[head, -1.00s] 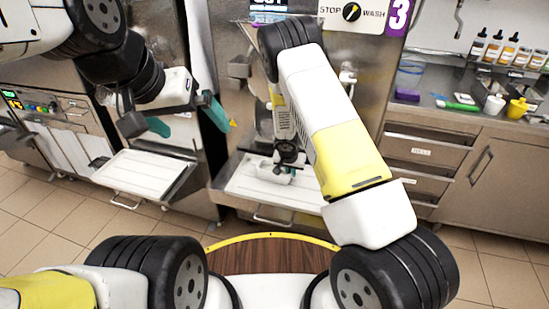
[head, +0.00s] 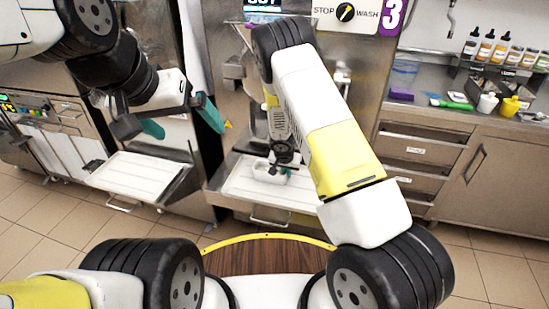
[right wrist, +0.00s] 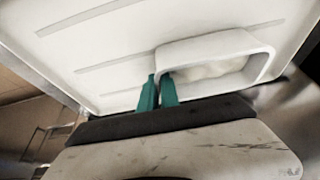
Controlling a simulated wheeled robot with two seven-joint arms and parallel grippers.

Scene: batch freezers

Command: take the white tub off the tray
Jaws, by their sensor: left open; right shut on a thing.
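The white tub (head: 268,173) is at the middle of the white tray (head: 242,185) below machine 3 in the head view. In the right wrist view the tub (right wrist: 215,47) lies close over the ribbed tray (right wrist: 90,55), its open side facing the camera and something pale inside. My right gripper (right wrist: 164,88) is shut on the tub's rim at its left end, one teal finger on each side of the wall. I cannot tell whether the tub touches the tray. My left gripper (head: 181,121) is open and empty, above and left of the tray.
Another white tray (head: 135,175) juts out at the left, below my left gripper. A steel counter at the right holds bottles (head: 487,48), a white cup (head: 487,103), a yellow cup (head: 510,106) and a green tool (head: 455,105).

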